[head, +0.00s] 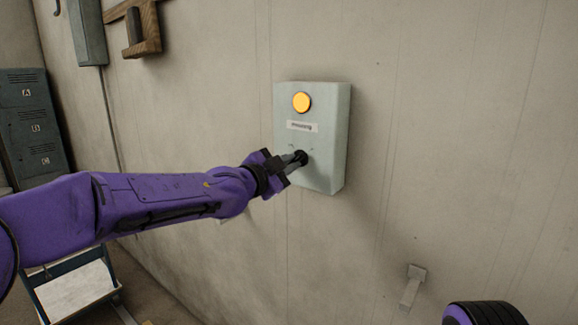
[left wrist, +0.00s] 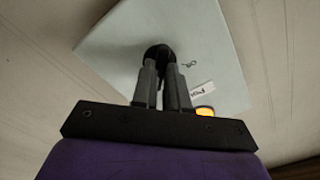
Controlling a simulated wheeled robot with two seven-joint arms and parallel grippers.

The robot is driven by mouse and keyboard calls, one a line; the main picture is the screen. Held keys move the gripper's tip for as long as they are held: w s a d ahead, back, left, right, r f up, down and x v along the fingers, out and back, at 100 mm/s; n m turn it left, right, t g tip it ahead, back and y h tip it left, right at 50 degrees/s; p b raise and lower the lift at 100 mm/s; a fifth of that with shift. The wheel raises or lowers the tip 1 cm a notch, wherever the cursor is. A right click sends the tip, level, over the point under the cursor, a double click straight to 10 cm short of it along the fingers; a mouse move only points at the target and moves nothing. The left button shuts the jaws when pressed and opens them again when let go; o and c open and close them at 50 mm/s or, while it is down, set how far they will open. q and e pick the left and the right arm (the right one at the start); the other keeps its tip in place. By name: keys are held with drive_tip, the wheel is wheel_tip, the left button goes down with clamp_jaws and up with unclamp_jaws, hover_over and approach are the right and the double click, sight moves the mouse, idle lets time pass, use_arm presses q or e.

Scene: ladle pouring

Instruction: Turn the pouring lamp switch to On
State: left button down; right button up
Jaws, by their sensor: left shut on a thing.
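The pouring lamp switch box (head: 335,140) is a pale grey-green box on the wall, with a label (head: 302,126) below an orange-yellow lamp (head: 301,102) that looks lit. The black switch knob (head: 302,157) is on the box's lower front. My left gripper (head: 296,160) is shut on the knob. In the left wrist view its two grey fingers (left wrist: 161,75) close around the black knob (left wrist: 158,54), with the box (left wrist: 205,45) behind and the lamp (left wrist: 204,112) partly hidden. The knob's exact angle is hard to tell behind the fingers. My right gripper is not in view.
A small pale wall fitting (head: 412,287) sticks out at the lower right. Grey lockers (head: 33,125) stand at the far left, with a cart (head: 75,288) below. A wooden bracket (head: 140,28) and a grey box (head: 87,32) hang at the upper left. The wall around the switch box is bare.

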use_arm(q)
drive_tip(key=shift+f, duration=0.2)
drive_tip(key=c, duration=1.1)
unclamp_jaws()
drive_tip(key=shift+r, duration=0.1)
drive_tip(key=shift+c, duration=0.2)
drive_tip(key=b+v, duration=0.3)
drive_tip(key=v, duration=0.7)
drive_tip(key=shift+s+a+b, duration=0.15)
drive_tip(key=shift+s+b, duration=0.15)
drive_tip(key=shift+b, duration=0.1)
